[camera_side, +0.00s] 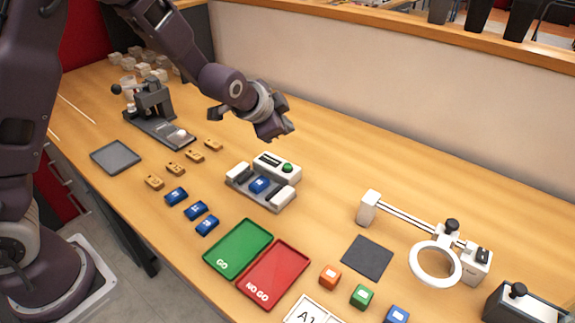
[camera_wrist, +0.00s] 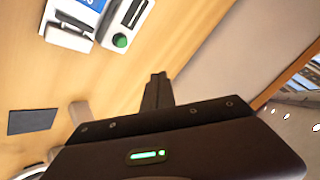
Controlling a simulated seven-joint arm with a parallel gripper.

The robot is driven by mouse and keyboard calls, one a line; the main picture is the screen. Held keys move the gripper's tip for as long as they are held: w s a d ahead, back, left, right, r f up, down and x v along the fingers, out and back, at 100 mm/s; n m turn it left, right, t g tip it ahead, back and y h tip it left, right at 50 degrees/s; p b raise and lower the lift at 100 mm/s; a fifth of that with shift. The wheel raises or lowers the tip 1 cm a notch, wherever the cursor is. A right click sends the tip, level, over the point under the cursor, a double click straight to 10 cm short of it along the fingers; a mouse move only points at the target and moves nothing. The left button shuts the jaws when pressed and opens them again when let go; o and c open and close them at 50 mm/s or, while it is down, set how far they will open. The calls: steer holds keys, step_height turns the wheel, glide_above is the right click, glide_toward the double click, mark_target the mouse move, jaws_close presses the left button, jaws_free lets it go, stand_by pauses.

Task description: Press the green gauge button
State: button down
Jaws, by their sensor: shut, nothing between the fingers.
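The green gauge button (camera_side: 288,168) is a small round dome on the right end of the white gauge box (camera_side: 268,162). The button also shows in the wrist view (camera_wrist: 120,41), at upper left, with nothing covering it. In front of the box, a blue block (camera_side: 259,184) sits on the gauge base between two white jaws. My gripper (camera_side: 288,128) is shut and empty, in the air above and behind the gauge. Its fingers (camera_wrist: 157,78) show together in the wrist view, apart from the button.
A green GO tray (camera_side: 238,248) and a red NO GO tray (camera_side: 273,274) lie in front of the gauge. Blue blocks (camera_side: 196,210) and tan blocks (camera_side: 175,169) lie to its left. A white ring stand (camera_side: 435,262) is at right.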

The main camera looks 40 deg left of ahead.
glide_above(285, 170)
step_height(285, 170, down, 8)
steer(key=shift+f, duration=0.1)
stand_by(0.3)
steer(key=shift+f, duration=0.1)
stand_by(1.8)
steer(key=shift+f, duration=0.3)
